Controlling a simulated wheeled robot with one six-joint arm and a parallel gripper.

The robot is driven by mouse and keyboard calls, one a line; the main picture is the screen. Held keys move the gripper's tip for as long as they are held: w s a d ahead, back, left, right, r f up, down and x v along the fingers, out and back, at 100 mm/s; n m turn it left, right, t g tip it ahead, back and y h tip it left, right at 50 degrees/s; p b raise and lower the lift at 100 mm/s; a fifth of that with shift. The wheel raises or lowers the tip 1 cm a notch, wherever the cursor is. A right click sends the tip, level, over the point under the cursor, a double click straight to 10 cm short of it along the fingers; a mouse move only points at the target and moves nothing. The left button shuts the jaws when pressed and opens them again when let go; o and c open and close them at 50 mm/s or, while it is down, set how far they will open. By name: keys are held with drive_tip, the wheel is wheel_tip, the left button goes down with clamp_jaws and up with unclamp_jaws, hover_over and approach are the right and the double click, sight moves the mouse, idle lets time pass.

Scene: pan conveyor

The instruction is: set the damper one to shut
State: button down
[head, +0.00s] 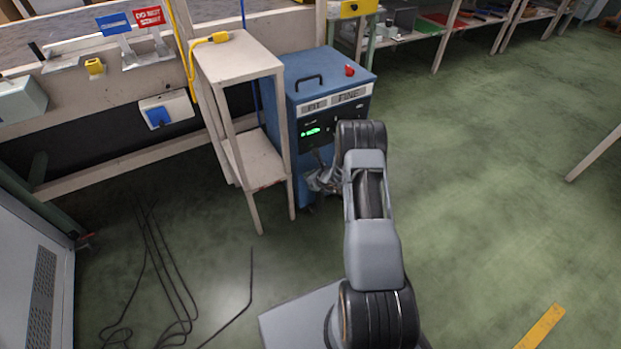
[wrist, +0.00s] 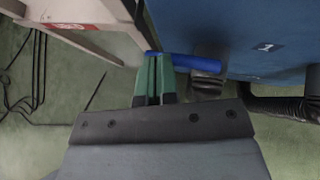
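Damper one's blue lever (wrist: 200,62) shows in the wrist view, under the blue cabinet side marked with a small "1" label (wrist: 265,47). It runs left from a dark ribbed fitting (wrist: 207,82). My gripper (wrist: 154,56) has its two green fingers side by side with only a thin dark line between them, so it looks shut. The fingertips overlap the lever's left end; whether they touch it I cannot tell. In the head view the blue cabinet (head: 330,85) stands beyond my arm, which hides the lever and most of the gripper.
A pale wooden stand (head: 240,55) is close on the cabinet's left, and its leg shows near the fingertips in the wrist view. A dark hose (wrist: 280,108) runs at the right. Black cables (head: 155,270) lie on the floor at left. The floor at right is mostly open.

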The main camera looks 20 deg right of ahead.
drive_tip(key=s+a+p+v, duration=0.15)
drive_tip(key=p+v, duration=0.35)
drive_tip(key=v, duration=1)
drive_tip(key=s+a+r+n+g+y+p, duration=0.15)
drive_tip(key=a+r+n+p, duration=0.35)
drive_tip(key=r, duration=0.6)
drive_tip(key=s+a+r+n+g+y+p, duration=0.15)
drive_tip(key=a+r+n+p, duration=0.4)
drive_tip(key=r, duration=0.55)
drive_tip(key=s+a+r+n+g+y+p, duration=0.15)
drive_tip(key=a+r+n+g+p, duration=0.3)
drive_tip(key=r, duration=0.55)
drive_tip(key=s+r+n+h+p, duration=0.4)
drive_tip(key=s+r+n+p, duration=0.3)
drive_tip(key=r, duration=0.5)
drive_tip(key=s+r+n+h+p, duration=0.4)
drive_tip(key=s+r+n+p, duration=0.3)
drive_tip(key=r, duration=0.6)
drive_tip(key=n, duration=0.2)
drive_tip(key=shift+s+d+r+n+t+h, duration=0.15)
drive_tip(key=shift+s+d+n+t+h, duration=0.05)
drive_tip(key=shift+n+t+h, duration=0.2)
drive_tip(key=shift+d, duration=0.1)
